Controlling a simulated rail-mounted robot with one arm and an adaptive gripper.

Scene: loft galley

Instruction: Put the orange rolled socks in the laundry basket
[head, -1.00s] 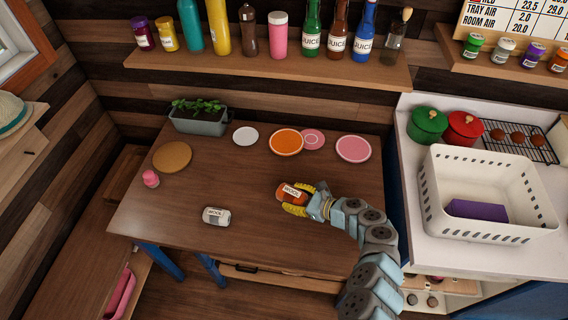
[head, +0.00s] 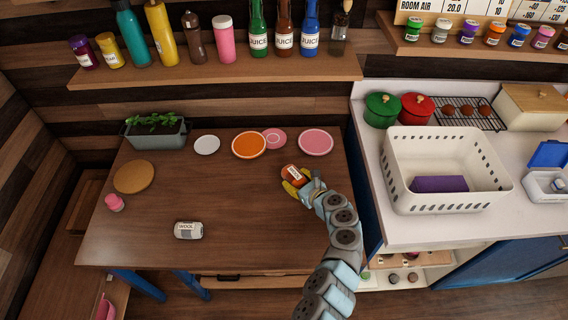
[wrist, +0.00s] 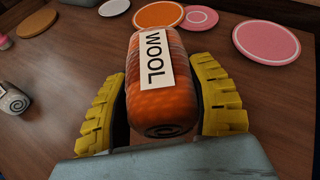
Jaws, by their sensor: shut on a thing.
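The orange rolled socks (head: 291,173), with a white WOOL label, are between the yellow fingers of my gripper (head: 294,180), over the right part of the wooden table. In the wrist view the socks (wrist: 160,95) stand out between both fingers of my gripper (wrist: 162,105), which is shut on them. How far they are above the table is hard to tell. The laundry basket (head: 445,199) is a white box with slotted walls on the counter to the right. A purple block-like item (head: 440,184) lies inside it.
Grey WOOL socks (head: 188,230) lie on the table (head: 240,215). Plates, a cork mat (head: 134,176) and a planter (head: 155,138) line its back and left. Green (head: 382,110) and red (head: 417,108) pots and a rack (head: 468,113) stand behind the basket.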

